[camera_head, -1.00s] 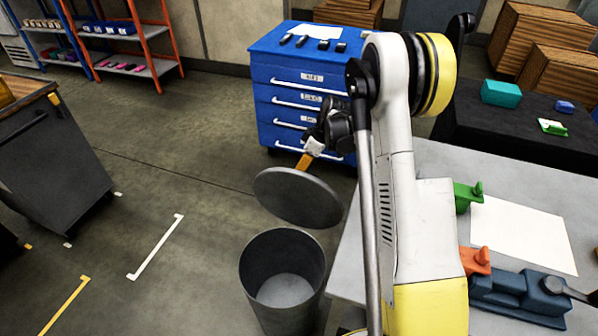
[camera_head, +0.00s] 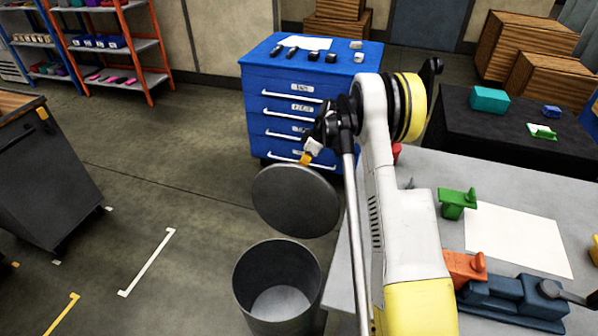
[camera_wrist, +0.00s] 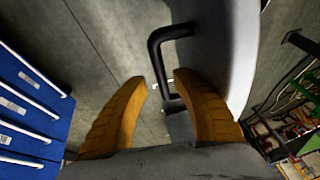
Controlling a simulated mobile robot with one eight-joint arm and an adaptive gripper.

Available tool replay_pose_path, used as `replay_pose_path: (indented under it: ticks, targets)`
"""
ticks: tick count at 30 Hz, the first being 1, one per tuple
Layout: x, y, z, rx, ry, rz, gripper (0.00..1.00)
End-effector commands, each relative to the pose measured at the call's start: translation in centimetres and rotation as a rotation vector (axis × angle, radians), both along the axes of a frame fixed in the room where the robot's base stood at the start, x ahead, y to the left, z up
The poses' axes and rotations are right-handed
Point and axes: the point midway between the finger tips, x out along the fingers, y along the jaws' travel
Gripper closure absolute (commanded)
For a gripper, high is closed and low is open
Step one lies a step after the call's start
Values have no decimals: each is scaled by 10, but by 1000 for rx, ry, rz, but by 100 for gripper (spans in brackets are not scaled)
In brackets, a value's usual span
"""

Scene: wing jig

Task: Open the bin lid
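The bin (camera_head: 243,285) is a dark grey round container on the floor, with its mouth uncovered. Its round grey lid (camera_head: 297,203) is tilted up steeply above the bin's far rim. The lid also shows in the wrist view (camera_wrist: 225,45), with its black bar handle (camera_wrist: 156,58). My gripper (camera_head: 306,160) is at the lid's upper edge in the head view. In the wrist view, its two orange fingers (camera_wrist: 160,78) are apart, with part of the handle between and beyond them. Gaps show beside the handle, and I see no firm grip on it. The lid's hinge is not clear.
A blue drawer cabinet (camera_head: 257,95) stands behind the lid. A grey worktable (camera_head: 425,170) with green, orange and blue fixtures is right of the bin. A dark cart (camera_head: 45,190) is at the left. Open floor (camera_head: 185,200) lies between cart and bin.

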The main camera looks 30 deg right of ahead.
Motion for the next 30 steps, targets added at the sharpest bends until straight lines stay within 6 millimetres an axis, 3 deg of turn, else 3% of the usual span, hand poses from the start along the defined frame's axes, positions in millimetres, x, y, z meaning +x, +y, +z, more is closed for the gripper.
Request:
replay_pose_path:
  ticks: [8,21,30]
  targets:
    - [-3,-7,18,0,-1,-1,66]
    - [-19,-39,98,0,0,-1,66]
    - [-22,-44,111,0,0,0,66]
